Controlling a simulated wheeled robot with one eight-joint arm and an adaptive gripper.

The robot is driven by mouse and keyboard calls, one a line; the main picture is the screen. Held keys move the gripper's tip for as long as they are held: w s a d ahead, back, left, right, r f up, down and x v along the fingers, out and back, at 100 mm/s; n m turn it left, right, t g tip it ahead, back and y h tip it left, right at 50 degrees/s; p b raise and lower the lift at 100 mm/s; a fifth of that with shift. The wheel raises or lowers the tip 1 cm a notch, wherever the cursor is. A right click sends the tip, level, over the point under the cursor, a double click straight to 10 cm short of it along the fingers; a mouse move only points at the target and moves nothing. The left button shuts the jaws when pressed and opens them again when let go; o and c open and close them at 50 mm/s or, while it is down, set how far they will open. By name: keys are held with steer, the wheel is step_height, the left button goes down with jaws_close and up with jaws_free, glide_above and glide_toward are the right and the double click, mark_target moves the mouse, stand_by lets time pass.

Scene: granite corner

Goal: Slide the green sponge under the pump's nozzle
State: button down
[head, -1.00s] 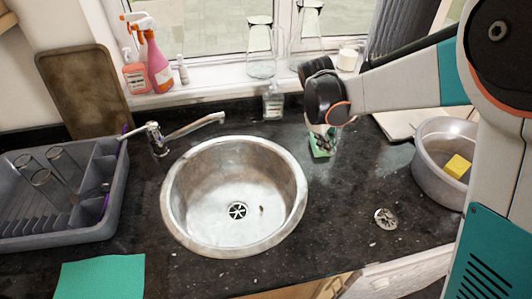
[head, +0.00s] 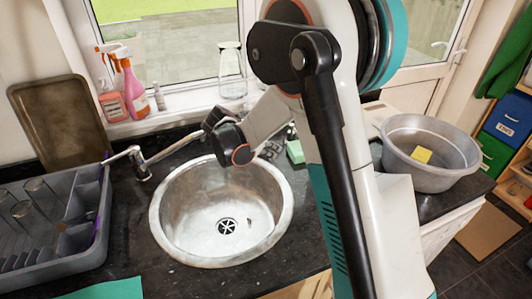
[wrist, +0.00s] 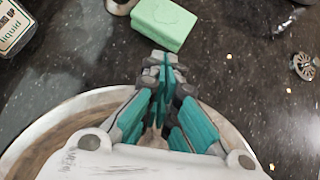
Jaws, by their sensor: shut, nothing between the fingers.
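The green sponge (head: 295,150) lies on the dark counter, right of the sink and partly hidden by my arm in the head view. In the wrist view the sponge (wrist: 164,22) lies just beyond my gripper's fingertips. My gripper (wrist: 163,65) is shut and empty, above the sink's rim; a small gap shows between it and the sponge. In the head view my gripper (head: 270,150) is small and dark, left of the sponge. A bottle labelled "liquid" (wrist: 14,28) stands at the wrist view's upper left; its pump and nozzle are not visible. My arm probably hides it in the head view.
The round steel sink (head: 165,215) lies under my gripper, with the tap (head: 135,160) at its back left. A grey rack (head: 60,260) stands at left. A grey tub (head: 440,178) holds a yellow sponge (head: 421,155). A metal strainer (wrist: 303,66) lies on the counter.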

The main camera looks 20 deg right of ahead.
mark_target(291, 156)
steer(key=b+x, duration=0.1)
steer(key=x, duration=0.5)
steer(key=shift+d+f+b, duration=0.2)
steer(key=shift+f+b, duration=0.1)
steer(key=shift+b, duration=0.1)
steer(key=shift+w+d, duration=0.3)
steer(key=shift+d, duration=0.65)
